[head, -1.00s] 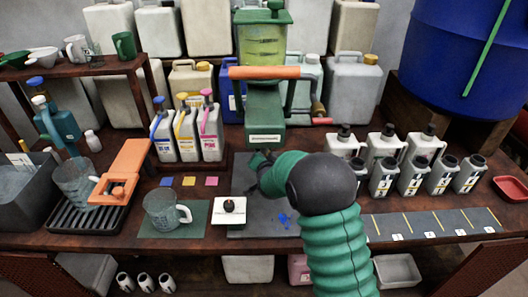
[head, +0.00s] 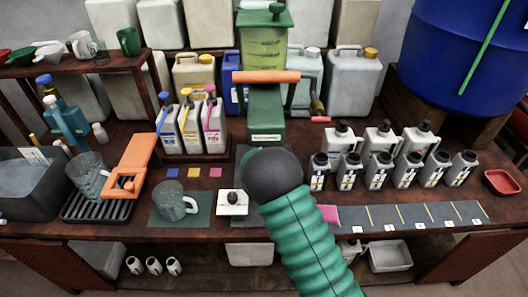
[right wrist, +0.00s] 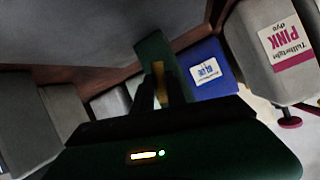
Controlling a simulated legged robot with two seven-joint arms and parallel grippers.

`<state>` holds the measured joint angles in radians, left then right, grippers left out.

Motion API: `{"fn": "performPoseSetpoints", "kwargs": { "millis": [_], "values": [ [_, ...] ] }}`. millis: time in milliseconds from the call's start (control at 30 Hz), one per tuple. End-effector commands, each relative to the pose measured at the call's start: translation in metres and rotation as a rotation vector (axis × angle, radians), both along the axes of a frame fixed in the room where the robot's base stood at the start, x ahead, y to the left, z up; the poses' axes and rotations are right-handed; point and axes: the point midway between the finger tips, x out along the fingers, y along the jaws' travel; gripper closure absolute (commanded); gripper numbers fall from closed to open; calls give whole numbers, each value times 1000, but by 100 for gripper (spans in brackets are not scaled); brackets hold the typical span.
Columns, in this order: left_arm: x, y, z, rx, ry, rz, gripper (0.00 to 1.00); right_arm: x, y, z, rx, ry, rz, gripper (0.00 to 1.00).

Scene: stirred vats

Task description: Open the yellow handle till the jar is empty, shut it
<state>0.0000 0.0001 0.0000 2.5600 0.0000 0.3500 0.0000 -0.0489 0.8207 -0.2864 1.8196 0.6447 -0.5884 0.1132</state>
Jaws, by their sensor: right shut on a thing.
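The clear jar (head: 263,45) sits in a green stand (head: 266,125) at the back centre of the table and has a yellow-green tint. Its liquid level is hard to read. My right arm reaches in from the bottom in the head view and hides its own gripper and the low front of the stand. In the right wrist view my right gripper (right wrist: 158,92) is shut on a narrow yellow handle (right wrist: 159,75) in front of a green surface. How far the handle is turned cannot be told. My left gripper is not in view.
An orange bar (head: 266,77) crosses the stand's front. Dye jugs (head: 190,127) stand left of it, and several grey-white bottles (head: 378,170) stand at right. A glass mug (head: 175,200) rests on a green mat at front left. A blue drum (head: 450,50) stands at the back right.

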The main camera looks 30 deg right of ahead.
Motion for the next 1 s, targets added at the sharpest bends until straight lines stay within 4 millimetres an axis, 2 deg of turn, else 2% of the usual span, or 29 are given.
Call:
{"fn": "performPoseSetpoints", "kwargs": {
  "millis": [33, 133, 167, 300, 667, 767, 1000],
  "values": [
    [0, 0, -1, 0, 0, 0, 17, -3, 4, -10, 11, 19, 4, 100],
    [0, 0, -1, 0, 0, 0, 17, -3, 4, -9, 11, 19, 4, 100],
    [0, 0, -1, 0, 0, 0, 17, -3, 4, -9, 11, 19, 4, 79],
    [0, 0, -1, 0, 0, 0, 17, -2, 3, -6, 8, 13, 3, 61],
    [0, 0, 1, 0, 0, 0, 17, -5, 4, 0, 5, 6, 2, 61],
    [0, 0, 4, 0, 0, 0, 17, -16, 13, 8, 5, 5, 3, 61],
    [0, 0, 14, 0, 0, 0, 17, -65, 50, 38, 7, 5, 5, 61]
  ]
}}
